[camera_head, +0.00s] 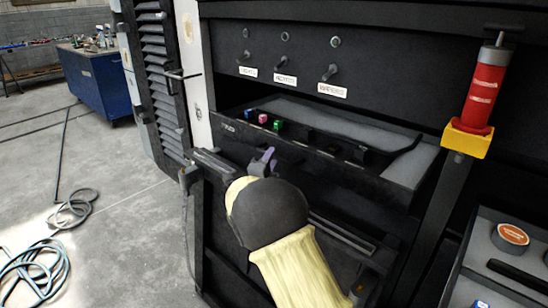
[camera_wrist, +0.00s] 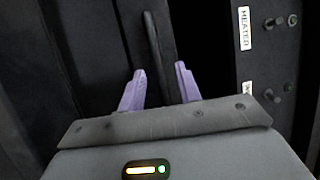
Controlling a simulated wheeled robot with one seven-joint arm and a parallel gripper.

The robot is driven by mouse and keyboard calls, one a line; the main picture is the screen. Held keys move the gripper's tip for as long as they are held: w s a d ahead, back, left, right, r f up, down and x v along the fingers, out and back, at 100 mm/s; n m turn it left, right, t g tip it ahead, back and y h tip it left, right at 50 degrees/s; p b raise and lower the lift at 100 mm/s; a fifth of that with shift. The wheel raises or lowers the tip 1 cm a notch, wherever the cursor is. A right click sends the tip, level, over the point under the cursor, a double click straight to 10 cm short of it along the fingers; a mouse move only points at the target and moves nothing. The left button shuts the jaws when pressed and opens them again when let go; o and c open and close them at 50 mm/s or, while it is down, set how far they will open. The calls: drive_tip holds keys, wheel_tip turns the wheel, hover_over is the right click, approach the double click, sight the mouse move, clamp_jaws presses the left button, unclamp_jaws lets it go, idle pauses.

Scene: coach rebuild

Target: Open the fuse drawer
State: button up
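The fuse drawer (camera_head: 322,160) stands pulled out of the dark cabinet in the head view, its open top showing a blue, a pink and a green small piece (camera_head: 263,119) at the left. A small label sits on its front's left end. My gripper (camera_head: 263,160) is in front of the drawer front, towards its left, with part of it hidden behind my own arm. In the wrist view the two purple fingers (camera_wrist: 160,82) are apart. A dark bar (camera_wrist: 157,45) shows between and beyond them; whether they touch it I cannot tell.
Above the drawer are several knobs with white labels (camera_head: 284,79). A red cylinder in a yellow holder (camera_head: 481,90) is at the right, above a grey tray with a round tin (camera_head: 512,236). A louvred panel (camera_head: 155,70) is left. Hoses (camera_head: 40,260) lie on the open floor.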

drive_tip(key=shift+x, duration=1.2)
drive_tip(key=shift+d, duration=0.15)
drive_tip(key=shift+c, duration=0.4)
clamp_jaws()
drive_tip(key=shift+s, duration=0.15)
